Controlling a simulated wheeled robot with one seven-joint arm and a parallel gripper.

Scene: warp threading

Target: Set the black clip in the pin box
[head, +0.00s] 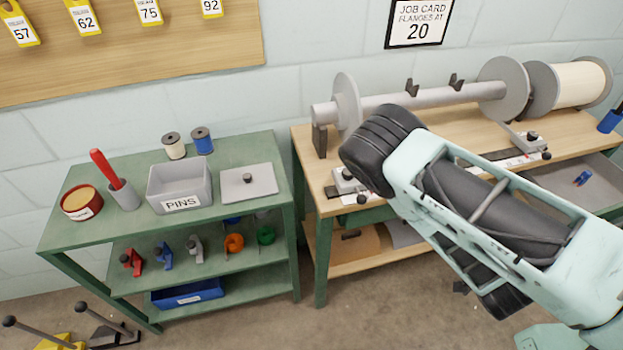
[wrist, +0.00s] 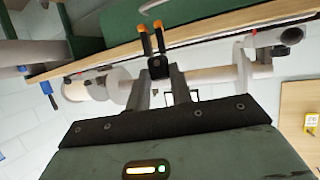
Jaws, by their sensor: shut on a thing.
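The black clip (wrist: 158,67) with two orange-tipped prongs shows in the wrist view, between the fingertips of my gripper (wrist: 162,74). My gripper is shut on it and holds it up off any surface. In the head view my arm covers the right side, and I cannot make out the gripper or the clip clearly. The pin box (head: 180,186) is a grey open-topped box labelled PINS on the green shelf unit at the left, well apart from my arm. A flat grey lid (head: 248,181) with a dark knob lies to the right of the box.
A grey cup with a red-handled tool (head: 115,180) and a round red tin (head: 82,202) stand left of the box. Two spools (head: 202,140) stand behind it. A wooden bench (head: 308,169) with a long roller (head: 400,103) is at the right, partly behind my arm.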

